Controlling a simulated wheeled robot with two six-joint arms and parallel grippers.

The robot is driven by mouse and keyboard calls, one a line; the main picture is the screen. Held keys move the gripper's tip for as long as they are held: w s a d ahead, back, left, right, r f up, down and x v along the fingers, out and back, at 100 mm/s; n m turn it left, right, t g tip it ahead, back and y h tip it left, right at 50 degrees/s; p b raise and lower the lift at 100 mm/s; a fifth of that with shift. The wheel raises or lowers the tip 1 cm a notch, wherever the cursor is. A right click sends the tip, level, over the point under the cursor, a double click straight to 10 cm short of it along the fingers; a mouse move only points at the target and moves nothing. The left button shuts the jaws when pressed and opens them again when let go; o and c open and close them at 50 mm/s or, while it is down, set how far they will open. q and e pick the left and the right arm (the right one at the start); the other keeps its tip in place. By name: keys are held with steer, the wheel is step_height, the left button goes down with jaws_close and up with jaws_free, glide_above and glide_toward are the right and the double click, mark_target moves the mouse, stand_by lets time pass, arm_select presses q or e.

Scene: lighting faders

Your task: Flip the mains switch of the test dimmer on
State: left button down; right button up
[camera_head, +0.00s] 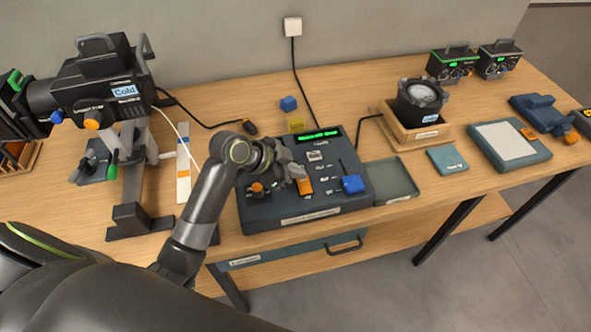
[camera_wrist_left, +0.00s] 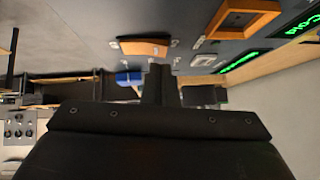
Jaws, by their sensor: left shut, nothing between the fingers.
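The test dimmer (camera_head: 330,205) is a dark blue-grey console at the middle of the table's front edge, with a lit green display (camera_head: 319,134). An orange rocker switch (camera_head: 305,187) sits on its top panel; which way it is tipped is too small to tell. My left gripper (camera_head: 297,171) is shut and empty, over the panel just beside the orange switch; contact cannot be told. In the left wrist view an orange switch (camera_wrist_left: 145,48) shows just beyond the closed fingertips (camera_wrist_left: 160,72). My right gripper is in neither view.
A blue fader knob (camera_head: 352,184) is right of the switch, and an orange knob (camera_head: 257,188) is partly behind my arm. A shallow green-grey tray (camera_head: 407,193) adjoins the console.

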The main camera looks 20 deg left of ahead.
arm_select(q)
steer(key=shift+a+f, duration=0.1)
steer(key=shift+f, duration=0.35)
steer(key=shift+f, duration=0.15)
steer(key=shift+w+f, duration=0.1)
steer(key=shift+f, duration=0.1)
steer(key=shift+r, duration=0.1)
